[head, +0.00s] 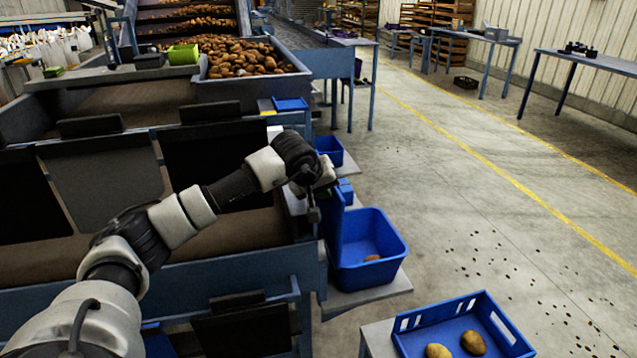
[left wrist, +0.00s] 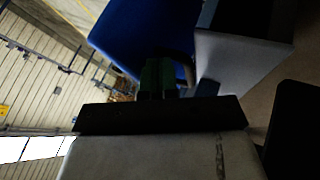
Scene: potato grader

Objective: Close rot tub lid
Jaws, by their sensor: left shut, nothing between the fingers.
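The blue rot tub (head: 385,270) stands on a small grey shelf at the side of the machine, with a potato (head: 371,258) inside. Its blue lid (head: 334,222) stands raised, upright along the tub's left side. My left gripper (head: 314,213) is shut and empty, pointing down just left of the raised lid. I cannot tell whether it touches the lid. In the left wrist view the shut fingers (left wrist: 157,78) show dark against a large blue surface (left wrist: 140,35), probably the lid. My right gripper is not in view.
A blue crate (head: 408,345) with two potatoes stands at the lower right. Another blue bin (head: 329,150) sits behind the tub. The sorting machine (head: 150,270) fills the left side. The floor (head: 460,210) to the right is open.

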